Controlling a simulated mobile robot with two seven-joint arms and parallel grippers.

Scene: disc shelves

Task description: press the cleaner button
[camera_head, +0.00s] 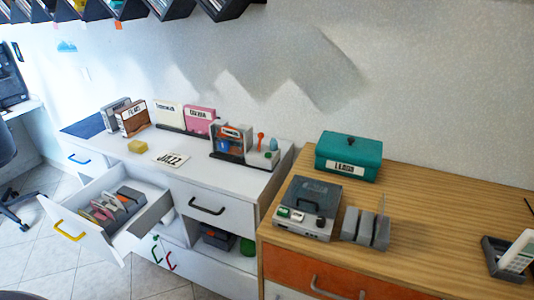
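A grey box-shaped machine with a dark lid (315,192), which looks like the disc cleaner, stands at the left end of the wooden-topped cabinet. Its lid looks closed. A small green button-like patch (283,212) sits on its front left, with a pale patch beside it. Which of these is the cleaner button is too small to tell for sure. Neither of my grippers shows in this view, and nothing of mine touches the machine.
A grey slotted rack (366,228) stands just right of the machine. A teal box (348,156) labelled LEADIN or similar is behind it. A handset in a dark cradle (510,257) is far right. An open drawer (110,215) with a yellow handle juts out at left.

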